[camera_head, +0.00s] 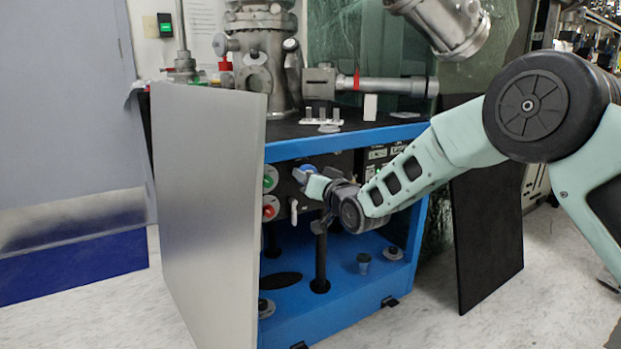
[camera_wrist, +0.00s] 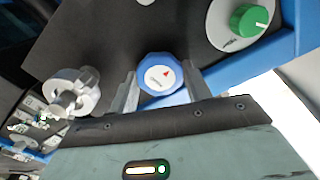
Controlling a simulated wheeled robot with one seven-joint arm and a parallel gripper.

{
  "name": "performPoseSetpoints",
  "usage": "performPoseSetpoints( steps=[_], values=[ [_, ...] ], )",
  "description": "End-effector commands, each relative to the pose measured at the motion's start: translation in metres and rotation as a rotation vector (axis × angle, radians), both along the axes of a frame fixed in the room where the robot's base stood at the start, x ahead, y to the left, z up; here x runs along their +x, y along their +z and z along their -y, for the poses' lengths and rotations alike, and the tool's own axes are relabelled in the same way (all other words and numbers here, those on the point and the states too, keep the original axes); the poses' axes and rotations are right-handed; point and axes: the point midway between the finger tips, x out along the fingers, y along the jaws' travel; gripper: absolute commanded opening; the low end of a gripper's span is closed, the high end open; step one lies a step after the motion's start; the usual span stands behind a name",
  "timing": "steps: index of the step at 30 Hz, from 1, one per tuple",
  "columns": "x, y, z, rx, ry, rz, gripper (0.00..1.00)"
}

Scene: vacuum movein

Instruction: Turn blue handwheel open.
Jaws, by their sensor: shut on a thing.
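The blue handwheel (camera_wrist: 160,74) shows in the wrist view between the two fingers of my gripper (camera_wrist: 165,92). Its pale centre cap carries a small red mark. One finger stands on each side of the wheel, and the gripper is shut on it. In the head view, the handwheel (camera_head: 308,170) is a small blue patch on the dark front panel inside the blue cabinet. My gripper (camera_head: 309,184) reaches it from the right, and its fingers partly hide the wheel.
A green knob (camera_wrist: 249,21) sits beside the handwheel, and a grey handle (camera_wrist: 73,92) is on the other side. In the head view, a red knob (camera_head: 269,211) is below the green one. An open silver door (camera_head: 208,215) stands left of the blue cabinet (camera_head: 340,312).

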Motion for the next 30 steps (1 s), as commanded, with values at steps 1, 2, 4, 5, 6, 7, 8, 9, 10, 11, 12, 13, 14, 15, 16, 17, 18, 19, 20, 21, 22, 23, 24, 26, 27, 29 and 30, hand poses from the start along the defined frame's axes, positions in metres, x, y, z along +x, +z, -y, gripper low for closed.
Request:
performPoseSetpoints(
  steps=[1,2,4,5,6,7,8,9,10,11,12,13,14,15,16,17,18,19,20,21,22,23,24,26,27,29,30],
  values=[
    [-0.0007,-0.0017,-0.0001,-0.039,0.001,0.021,0.26],
    [-0.0008,-0.0016,-0.0004,-0.062,0.001,0.037,0.26],
    [-0.0005,-0.0017,0.0002,-0.118,0.0,0.075,0.26],
    [-0.0005,-0.0017,0.0002,-0.141,0.0,0.091,0.26],
    [-0.0007,-0.0017,-0.0001,-0.172,0.0,0.111,0.26],
    [-0.0007,-0.0017,-0.0002,-0.196,0.001,0.128,0.26],
    [-0.0007,-0.0017,-0.0002,-0.22,0.0,0.144,0.26],
    [-0.0008,-0.0018,-0.0002,-0.251,0.001,0.165,0.26],
    [-0.0007,-0.0017,-0.0001,-0.275,0.0,0.181,0.26],
    [-0.0005,-0.0019,0.0001,-0.298,0.0,0.196,0.26],
    [-0.0006,-0.0019,0.0,-0.33,0.0,0.218,0.26],
    [-0.0009,-0.0019,-0.0004,-0.353,0.001,0.234,0.26],
    [-0.0009,-0.002,-0.0005,-0.377,0.001,0.251,0.26],
    [-0.0006,-0.0021,0.0,-0.409,0.0,0.272,0.26],
    [-0.0005,-0.0022,0.0001,-0.432,0.0,0.287,0.26],
    [-0.0007,-0.0022,-0.0002,-0.455,0.001,0.303,0.26],
    [-0.0008,-0.0023,-0.0003,-0.487,0.001,0.324,0.26],
    [-0.0008,-0.0024,-0.0003,-0.511,0.001,0.341,0.26],
    [-0.0008,-0.0024,-0.0003,-0.535,0.002,0.356,0.26],
    [-0.0007,-0.0026,-0.0001,-0.567,0.002,0.377,0.26],
    [-0.0006,-0.0026,-0.0001,-0.59,0.002,0.393,0.26],
    [-0.0007,-0.0027,-0.0002,-0.614,0.002,0.409,0.26],
    [-0.001,-0.0028,-0.0006,-0.645,0.002,0.43,0.26],
    [-0.0007,-0.0029,0.0,-0.692,0.001,0.462,0.26],
    [-0.0008,-0.003,-0.0003,-0.723,0.001,0.483,0.26],
    [-0.0009,-0.0031,-0.0004,-0.771,0.002,0.516,0.26],
    [-0.0008,-0.0032,-0.0003,-0.803,0.002,0.537,0.26]
  ],
)
